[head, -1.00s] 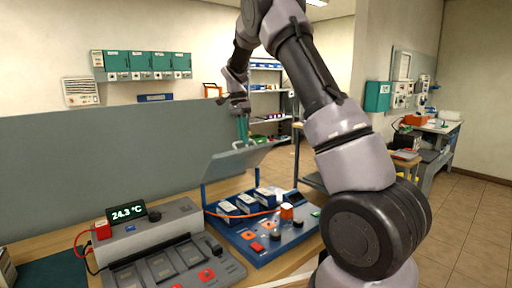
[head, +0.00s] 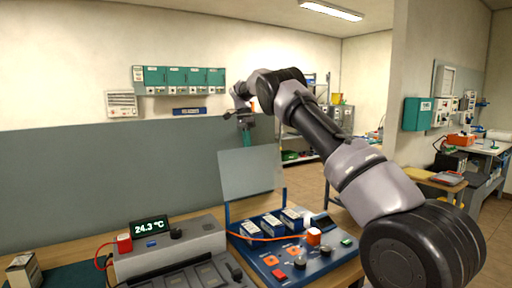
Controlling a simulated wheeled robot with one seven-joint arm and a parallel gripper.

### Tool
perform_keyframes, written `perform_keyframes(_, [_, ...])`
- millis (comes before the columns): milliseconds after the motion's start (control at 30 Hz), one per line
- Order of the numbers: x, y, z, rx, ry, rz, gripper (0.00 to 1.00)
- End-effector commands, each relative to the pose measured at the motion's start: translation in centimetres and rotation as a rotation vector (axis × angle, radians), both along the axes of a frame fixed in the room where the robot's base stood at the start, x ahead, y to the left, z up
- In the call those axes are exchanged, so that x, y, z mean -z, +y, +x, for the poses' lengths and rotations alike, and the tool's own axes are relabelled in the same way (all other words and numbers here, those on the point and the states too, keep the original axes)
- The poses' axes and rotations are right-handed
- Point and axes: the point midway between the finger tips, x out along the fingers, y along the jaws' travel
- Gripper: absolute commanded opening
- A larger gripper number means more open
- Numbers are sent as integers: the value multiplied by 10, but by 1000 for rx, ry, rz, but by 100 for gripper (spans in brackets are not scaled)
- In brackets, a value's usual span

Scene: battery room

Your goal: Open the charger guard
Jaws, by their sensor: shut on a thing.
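The charger guard (head: 250,174) is a grey flat panel hinged over the back of the blue charger (head: 291,248). It stands raised, close to upright, and the charger's bays below are uncovered. My gripper (head: 247,142) is at the guard's top edge, with its teal fingers pointing down. It is shut on the guard's handle, which is mostly hidden by the fingers. Several white-and-blue battery packs (head: 271,225) sit in the charger, with an orange cable lying across in front of them.
A grey device with a 24.3 °C display (head: 150,226) stands left of the charger on the wooden bench. A small box (head: 23,269) is at the far left. A tall grey partition (head: 100,185) rises behind the bench.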

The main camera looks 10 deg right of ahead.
Motion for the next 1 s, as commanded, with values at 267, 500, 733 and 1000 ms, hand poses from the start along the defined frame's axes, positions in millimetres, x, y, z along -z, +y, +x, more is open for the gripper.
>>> perform_keyframes(267, [12, 13, 12, -2, 0, 2, 0])
perform_keyframes(500, [13, 16, 16, -2, -3, 3, 0])
perform_keyframes(733, [12, 16, 16, -3, -5, 3, 0])
perform_keyframes(1000, [12, 16, 16, -2, -7, 2, 45])
